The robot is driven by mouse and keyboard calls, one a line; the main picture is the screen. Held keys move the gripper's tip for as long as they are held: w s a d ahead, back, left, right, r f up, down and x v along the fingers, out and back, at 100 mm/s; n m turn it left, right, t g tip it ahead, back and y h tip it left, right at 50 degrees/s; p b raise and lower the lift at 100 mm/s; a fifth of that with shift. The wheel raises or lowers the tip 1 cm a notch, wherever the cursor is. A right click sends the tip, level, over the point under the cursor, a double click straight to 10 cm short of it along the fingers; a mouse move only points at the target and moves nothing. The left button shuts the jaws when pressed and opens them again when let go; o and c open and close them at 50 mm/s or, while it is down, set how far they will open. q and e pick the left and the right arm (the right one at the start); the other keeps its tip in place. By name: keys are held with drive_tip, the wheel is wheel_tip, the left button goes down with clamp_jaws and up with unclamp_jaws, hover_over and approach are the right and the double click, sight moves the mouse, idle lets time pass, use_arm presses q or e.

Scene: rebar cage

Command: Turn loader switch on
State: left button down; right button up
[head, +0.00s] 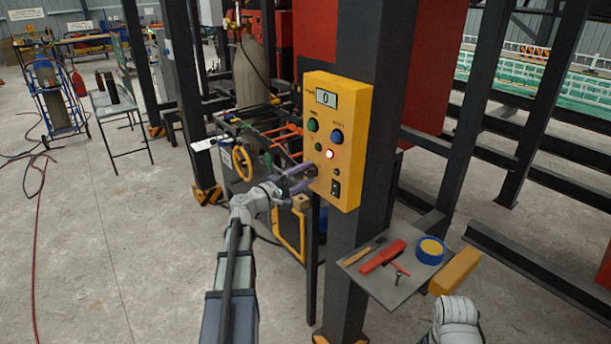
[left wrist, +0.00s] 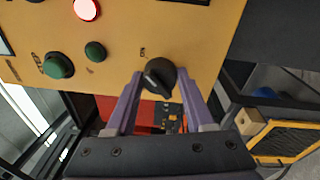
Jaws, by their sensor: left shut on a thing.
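The yellow control box (head: 345,110) is fixed to a dark steel post, and its small display shows 0. The loader switch is a black rotary knob (left wrist: 160,77) on the box face, with an "ON" mark beside it in the left wrist view. My left gripper (head: 308,179) is at the lower left of the box. In the left wrist view its purple fingers (left wrist: 158,92) are shut on the knob, one on each side. The fingers partly cover the knob in the head view. I cannot tell which way the knob points. My right gripper is not in view.
The box also carries a lit red lamp (head: 329,154), green buttons, a blue button (head: 337,137) and a black rocker switch (head: 335,188). A grey shelf (head: 385,286) below right holds tools and blue-yellow tape (head: 431,249). Open concrete floor lies left.

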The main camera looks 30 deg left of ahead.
use_arm(q)
drive_tip(key=shift+c, duration=1.4)
unclamp_jaws()
drive_tip(key=shift+s, duration=0.1)
drive_tip(key=v, duration=0.7)
drive_tip(key=shift+s, duration=0.35)
drive_tip(key=x, duration=0.7)
drive_tip(key=shift+w+a, duration=0.1)
drive_tip(key=shift+w, duration=0.4)
drive_tip(key=shift+n, duration=0.4)
